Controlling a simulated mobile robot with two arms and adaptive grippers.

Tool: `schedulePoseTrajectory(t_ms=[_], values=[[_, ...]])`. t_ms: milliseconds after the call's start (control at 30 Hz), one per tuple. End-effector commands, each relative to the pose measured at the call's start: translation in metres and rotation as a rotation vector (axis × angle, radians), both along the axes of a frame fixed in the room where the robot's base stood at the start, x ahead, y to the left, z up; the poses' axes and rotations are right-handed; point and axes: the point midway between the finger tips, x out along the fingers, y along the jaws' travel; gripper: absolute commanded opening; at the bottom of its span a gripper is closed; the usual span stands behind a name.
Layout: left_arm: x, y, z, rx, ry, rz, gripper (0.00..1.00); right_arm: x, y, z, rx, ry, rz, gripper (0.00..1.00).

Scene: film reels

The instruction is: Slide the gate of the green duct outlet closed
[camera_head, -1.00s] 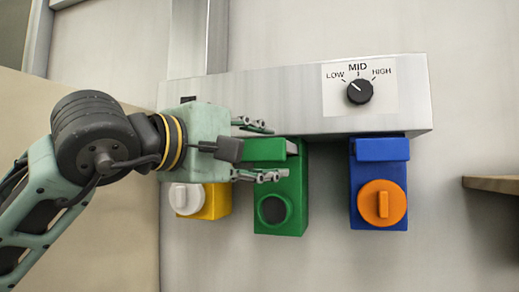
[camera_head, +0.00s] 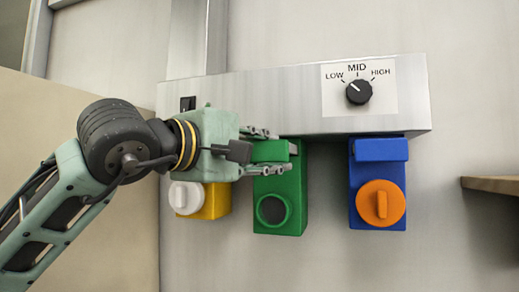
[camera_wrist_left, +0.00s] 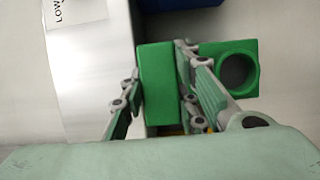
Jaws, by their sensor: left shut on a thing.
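The green duct outlet (camera_head: 295,200) hangs under a metal duct, with a dark round opening low on its front. Its green gate (camera_head: 268,152) is the block at the top, against the duct's lower edge. My left gripper (camera_head: 278,151) comes from the left and is shut on the gate, one finger above it and one below. In the left wrist view the gate (camera_wrist_left: 157,80) sits between the two fingers, and the outlet's round opening (camera_wrist_left: 237,74) shows at the right. My right gripper is not in view.
A yellow outlet (camera_head: 218,202) with a white cap is at left, partly behind my left gripper. A blue outlet (camera_head: 357,185) with an orange cap is at right. The metal duct (camera_head: 300,105) carries a black dial (camera_head: 360,91). A wooden ledge (camera_head: 492,184) juts in at far right.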

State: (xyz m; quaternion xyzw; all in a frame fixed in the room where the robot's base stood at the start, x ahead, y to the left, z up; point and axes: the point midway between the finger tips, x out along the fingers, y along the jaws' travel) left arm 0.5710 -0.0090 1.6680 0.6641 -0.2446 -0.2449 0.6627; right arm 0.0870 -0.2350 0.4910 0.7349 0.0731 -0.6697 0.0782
Motion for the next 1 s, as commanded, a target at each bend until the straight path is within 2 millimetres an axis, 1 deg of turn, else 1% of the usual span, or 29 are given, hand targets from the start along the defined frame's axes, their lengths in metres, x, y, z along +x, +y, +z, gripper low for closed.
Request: schedulePoseTrajectory(t_ms=[33, 267, 300, 500, 833, 933, 1000], values=[[0.003, -0.001, 0.001, -0.006, 0.002, -0.001, 0.00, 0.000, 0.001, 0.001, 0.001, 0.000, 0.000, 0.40], [0.003, -0.001, 0.001, -0.007, 0.002, 0.000, 0.00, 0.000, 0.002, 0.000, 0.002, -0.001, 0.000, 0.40], [0.003, -0.001, 0.001, -0.005, 0.002, 0.000, 0.32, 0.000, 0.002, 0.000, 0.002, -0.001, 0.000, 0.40], [0.003, -0.001, 0.001, -0.004, 0.000, 0.000, 0.48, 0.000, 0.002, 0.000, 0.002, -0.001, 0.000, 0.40], [0.001, 0.001, 0.001, -0.003, -0.001, 0.000, 0.48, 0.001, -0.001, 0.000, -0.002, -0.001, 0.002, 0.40], [-0.006, 0.007, 0.001, -0.003, -0.002, 0.000, 0.48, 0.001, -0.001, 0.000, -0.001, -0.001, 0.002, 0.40], [-0.014, 0.015, 0.001, -0.002, -0.004, 0.002, 0.48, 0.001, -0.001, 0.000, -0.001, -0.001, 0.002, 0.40]])
